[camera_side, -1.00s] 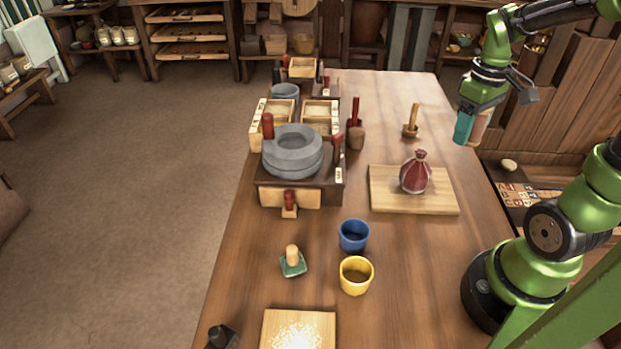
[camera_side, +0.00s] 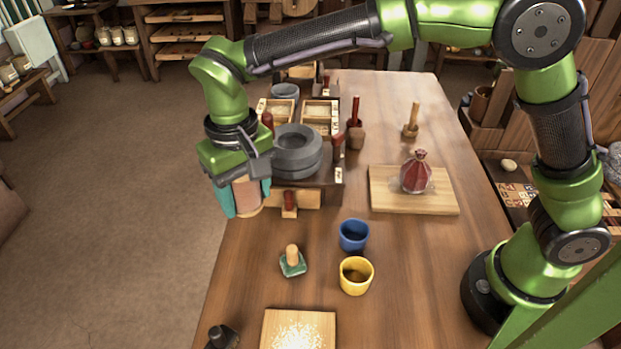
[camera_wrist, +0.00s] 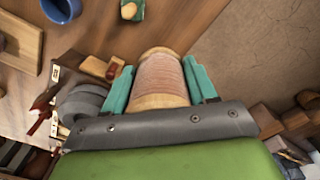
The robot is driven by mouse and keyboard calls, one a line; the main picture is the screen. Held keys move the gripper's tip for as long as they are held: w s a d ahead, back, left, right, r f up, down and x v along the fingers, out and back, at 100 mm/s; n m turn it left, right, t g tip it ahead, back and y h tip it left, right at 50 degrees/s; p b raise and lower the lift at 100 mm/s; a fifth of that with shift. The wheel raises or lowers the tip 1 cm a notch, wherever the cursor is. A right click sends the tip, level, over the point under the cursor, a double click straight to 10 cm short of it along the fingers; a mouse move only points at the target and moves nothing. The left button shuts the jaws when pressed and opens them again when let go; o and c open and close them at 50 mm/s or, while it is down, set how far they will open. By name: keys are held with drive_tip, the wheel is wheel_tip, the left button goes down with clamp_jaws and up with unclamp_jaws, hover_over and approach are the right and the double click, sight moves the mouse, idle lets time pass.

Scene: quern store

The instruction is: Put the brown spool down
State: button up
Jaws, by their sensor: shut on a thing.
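A brown spool (camera_wrist: 160,78) with pale wooden ends sits between the two teal fingers of my gripper (camera_wrist: 159,85) in the wrist view. In the side view the spool (camera_side: 246,193) shows below the green gripper body, and my gripper (camera_side: 243,198) is shut on it. The gripper is at the left edge of the table (camera_side: 400,270), left of the grey quern. The spool appears held up in the air. I cannot tell whether it is over the table or just past its edge.
The grey quern (camera_side: 299,150) stands on a dark wooden base close to the gripper's right. A blue cup (camera_side: 354,235), a yellow cup (camera_side: 356,276) and a green-based stamp (camera_side: 293,262) stand nearer. The table's right front is clear.

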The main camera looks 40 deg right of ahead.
approach(234, 305)
drive_tip(key=shift+f, duration=3.2)
drive_tip(key=o, duration=1.1)
drive_tip(key=shift+f, duration=0.15)
drive_tip(key=shift+c, duration=0.2)
